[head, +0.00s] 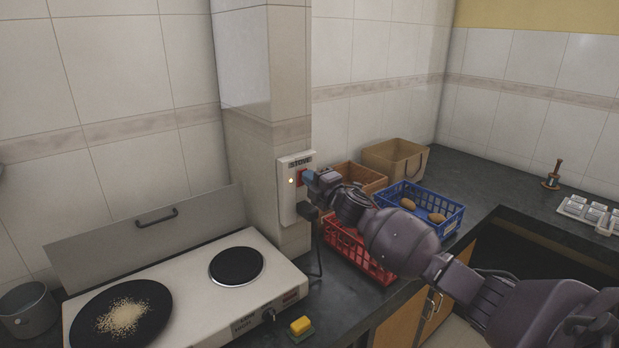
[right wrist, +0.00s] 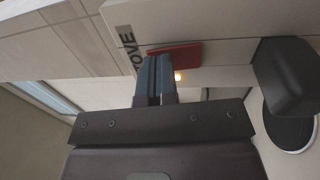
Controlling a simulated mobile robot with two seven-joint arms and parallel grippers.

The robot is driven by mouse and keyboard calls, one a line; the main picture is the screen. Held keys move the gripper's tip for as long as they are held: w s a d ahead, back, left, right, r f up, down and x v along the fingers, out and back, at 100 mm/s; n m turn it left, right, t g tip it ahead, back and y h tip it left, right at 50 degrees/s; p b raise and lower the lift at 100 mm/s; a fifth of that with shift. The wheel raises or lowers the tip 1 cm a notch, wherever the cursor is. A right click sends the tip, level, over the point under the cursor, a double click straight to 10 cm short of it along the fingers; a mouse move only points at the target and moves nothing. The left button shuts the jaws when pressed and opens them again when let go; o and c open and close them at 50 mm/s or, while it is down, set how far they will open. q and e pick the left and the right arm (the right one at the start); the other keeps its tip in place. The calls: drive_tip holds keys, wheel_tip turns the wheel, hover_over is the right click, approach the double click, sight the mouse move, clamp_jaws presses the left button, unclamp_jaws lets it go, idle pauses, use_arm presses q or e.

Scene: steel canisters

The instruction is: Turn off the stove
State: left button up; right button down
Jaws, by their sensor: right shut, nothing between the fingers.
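The white stove (head: 188,292) stands on the counter in the head view, with a bare right burner (head: 236,265) and a dark pan of pale grains (head: 120,312) on its left side. A white switch panel labelled for the stove (head: 285,208) is on the tiled pillar. It has a red switch (head: 299,177) and a glowing orange light (head: 291,181). My right gripper (head: 309,176) is shut and empty, its tips at the red switch and partly hiding it. In the right wrist view the tips (right wrist: 157,62) overlap the switch (right wrist: 187,56); contact is unclear. My left gripper is out of view.
A black plug (head: 306,211) with a cable sits low on the panel, just below my right gripper. A red basket (head: 352,247), a blue basket (head: 447,219) and wooden boxes (head: 394,160) stand close behind my right arm. A sponge (head: 301,326) lies beside the stove.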

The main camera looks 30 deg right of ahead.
drive_tip(key=shift+w, duration=0.2)
drive_tip(key=shift+w+r, duration=0.1)
drive_tip(key=shift+w, duration=0.05)
idle(0.3)
